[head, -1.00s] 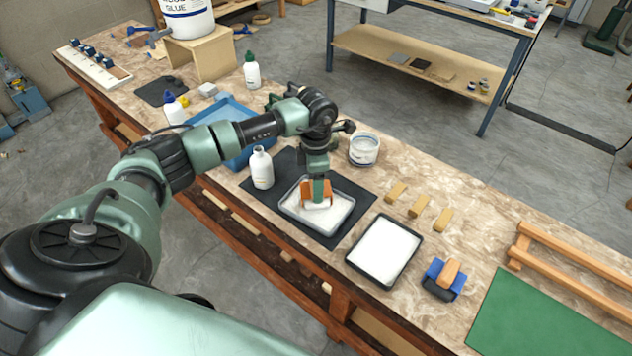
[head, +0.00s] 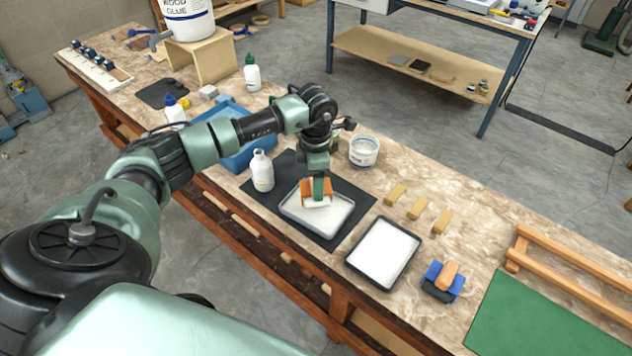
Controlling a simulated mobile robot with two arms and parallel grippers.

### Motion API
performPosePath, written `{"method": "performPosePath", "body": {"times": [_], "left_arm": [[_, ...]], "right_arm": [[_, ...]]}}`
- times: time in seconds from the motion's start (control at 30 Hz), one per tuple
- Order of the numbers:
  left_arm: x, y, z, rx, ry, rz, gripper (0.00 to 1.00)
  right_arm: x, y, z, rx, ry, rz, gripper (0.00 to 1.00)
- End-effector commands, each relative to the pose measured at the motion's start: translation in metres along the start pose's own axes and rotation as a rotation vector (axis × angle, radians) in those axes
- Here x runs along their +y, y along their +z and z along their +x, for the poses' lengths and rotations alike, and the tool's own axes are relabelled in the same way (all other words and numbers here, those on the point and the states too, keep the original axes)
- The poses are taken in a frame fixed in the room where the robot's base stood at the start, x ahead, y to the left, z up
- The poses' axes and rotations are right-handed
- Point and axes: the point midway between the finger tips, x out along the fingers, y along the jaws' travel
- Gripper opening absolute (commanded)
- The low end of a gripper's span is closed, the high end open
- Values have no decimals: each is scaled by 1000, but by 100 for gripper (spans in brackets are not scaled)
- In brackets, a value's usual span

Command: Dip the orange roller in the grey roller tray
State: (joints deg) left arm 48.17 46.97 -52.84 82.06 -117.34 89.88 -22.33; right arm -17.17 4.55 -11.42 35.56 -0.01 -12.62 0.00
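The orange roller (head: 307,192) is at the far part of the grey roller tray (head: 299,219), which holds a white layer and lies on a black mat. My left gripper (head: 318,188) reaches down from above and is shut on the roller; its fingers hide part of it. The roller's lower edge is over or in the white layer; I cannot tell exactly how deep it is. My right gripper is not in view.
A white bottle (head: 262,171) stands left of the tray and a white tub (head: 364,151) behind it. A black-rimmed tray (head: 383,252) and a blue tool with a wooden handle (head: 447,275) lie to the right. Wooden blocks (head: 418,208) lie behind them.

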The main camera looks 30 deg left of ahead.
Motion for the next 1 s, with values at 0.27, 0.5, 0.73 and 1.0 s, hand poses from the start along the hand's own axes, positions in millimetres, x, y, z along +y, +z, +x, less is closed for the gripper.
{"method": "performPosePath", "body": {"times": [0.27, 0.5, 0.73, 1.0], "left_arm": [[0, 0, -26, 0, 1, 0, 27], [0, 0, -43, -1, 0, -1, 27], [0, 0, -44, -1, 0, -1, 27], [0, 0, -44, 0, 0, -1, 27]], "right_arm": [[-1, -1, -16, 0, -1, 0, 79], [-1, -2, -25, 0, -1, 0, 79], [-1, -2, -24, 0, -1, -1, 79], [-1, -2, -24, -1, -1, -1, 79]]}}
